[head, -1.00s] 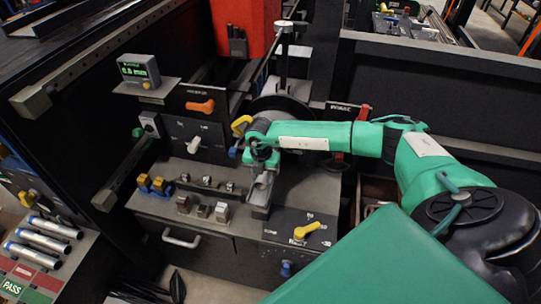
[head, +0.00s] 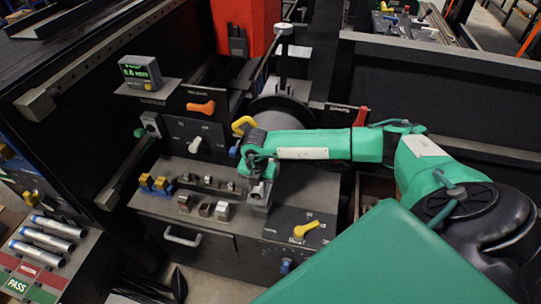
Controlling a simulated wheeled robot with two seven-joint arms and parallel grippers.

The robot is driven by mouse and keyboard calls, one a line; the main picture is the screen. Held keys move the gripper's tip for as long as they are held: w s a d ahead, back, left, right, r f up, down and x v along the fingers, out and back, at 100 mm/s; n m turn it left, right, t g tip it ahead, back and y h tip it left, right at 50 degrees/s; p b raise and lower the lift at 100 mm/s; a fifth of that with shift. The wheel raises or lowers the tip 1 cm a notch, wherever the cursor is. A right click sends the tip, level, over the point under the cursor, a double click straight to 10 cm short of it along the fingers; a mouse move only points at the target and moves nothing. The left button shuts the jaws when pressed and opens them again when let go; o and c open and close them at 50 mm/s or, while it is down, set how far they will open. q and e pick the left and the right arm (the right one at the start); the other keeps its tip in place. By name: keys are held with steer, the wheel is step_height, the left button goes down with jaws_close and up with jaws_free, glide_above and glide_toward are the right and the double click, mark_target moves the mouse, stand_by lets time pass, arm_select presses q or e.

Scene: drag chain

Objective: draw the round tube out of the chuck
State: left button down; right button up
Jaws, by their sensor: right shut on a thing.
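My right gripper (head: 261,172) is over the right part of the machine bench, with its wrist just in front of the dark disc. It is shut on a grey metal piece, which looks like the round tube (head: 260,190); only a short part shows below the fingers, by a grey block. The chuck is not clearly visible; a large dark disc (head: 284,104) stands behind my green arm, which hides its lower part. I cannot tell whether the tube still touches the chuck. My left gripper is not in view.
Several metal tubes (head: 48,235) lie on a tray at the left, above a green PASS label (head: 17,284). Small blocks (head: 204,209) stand on the bench left of my gripper. A yellow lever (head: 306,229) is close on the right. A lit display (head: 140,72) stands at the back left.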

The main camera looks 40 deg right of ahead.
steer(key=shift+s+a+r+p, duration=0.2)
steer(key=shift+s+a+p, duration=0.3)
steer(key=shift+s+a, duration=0.5)
steer(key=shift+s+a+r+p, duration=0.2)
steer(key=shift+s+a+p, duration=0.25)
steer(key=shift+s+a, duration=0.55)
steer(key=shift+w+a, duration=0.15)
steer(key=shift+w, duration=0.05)
steer(key=o, duration=1.2)
steer(key=shift+c, duration=0.2)
